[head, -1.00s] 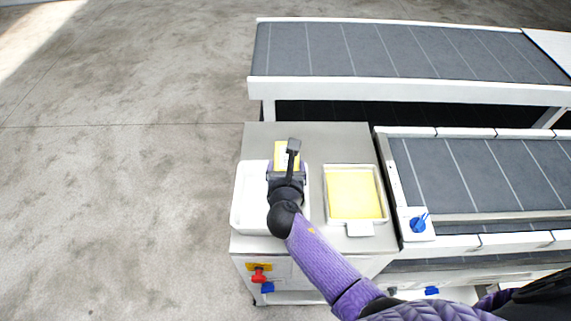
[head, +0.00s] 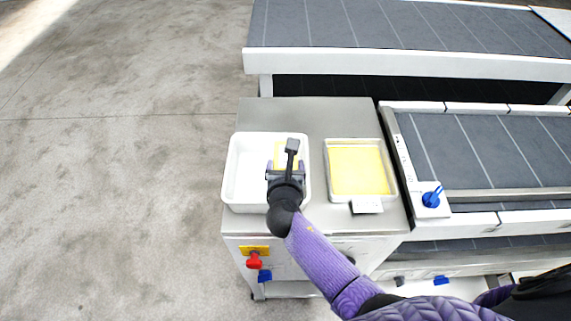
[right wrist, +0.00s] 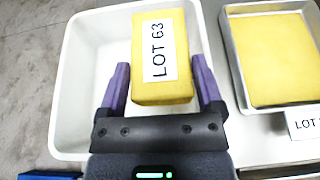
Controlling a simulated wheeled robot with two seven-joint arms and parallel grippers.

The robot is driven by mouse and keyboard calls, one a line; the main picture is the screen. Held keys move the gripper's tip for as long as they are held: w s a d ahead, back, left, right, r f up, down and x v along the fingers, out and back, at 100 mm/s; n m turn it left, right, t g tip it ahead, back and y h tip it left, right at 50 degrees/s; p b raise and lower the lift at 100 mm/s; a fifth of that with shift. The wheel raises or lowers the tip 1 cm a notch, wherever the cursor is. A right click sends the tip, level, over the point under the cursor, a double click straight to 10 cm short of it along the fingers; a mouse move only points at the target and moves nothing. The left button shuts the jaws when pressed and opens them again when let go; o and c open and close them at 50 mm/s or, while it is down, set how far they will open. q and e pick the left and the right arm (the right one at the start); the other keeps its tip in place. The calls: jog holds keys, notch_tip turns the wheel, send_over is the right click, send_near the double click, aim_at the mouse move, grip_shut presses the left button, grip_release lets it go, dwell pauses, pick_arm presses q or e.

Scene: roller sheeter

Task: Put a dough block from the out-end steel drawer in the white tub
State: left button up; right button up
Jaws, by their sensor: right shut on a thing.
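The white tub (head: 240,200) stands at the left on the steel top of the cabinet; it also shows in the wrist view (right wrist: 75,95). My right gripper (head: 287,172) is over the tub, pointing away from me. In the wrist view its purple fingers (right wrist: 162,85) are shut on a yellow dough block (right wrist: 180,90) labelled LOT 63. The block lies within the tub's outline, toward its right side; whether it touches the floor is hidden. In the head view the gripper covers most of the block (head: 281,150). My left gripper is not in view.
A shallow steel tray (head: 328,170) filled with yellow dough stands right of the tub, a label tab (head: 367,205) at its front. A grey belt (head: 490,155) with a blue knob (head: 432,198) lies further right. Another conveyor (head: 340,25) runs behind. A red knob (head: 254,261) is on the cabinet front.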

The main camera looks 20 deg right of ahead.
jog(key=shift+r, duration=0.1)
jog(key=o, duration=1.3)
jog(key=shift+c, duration=0.2)
jog(key=p+v, duration=0.2)
jog(key=v, duration=0.8)
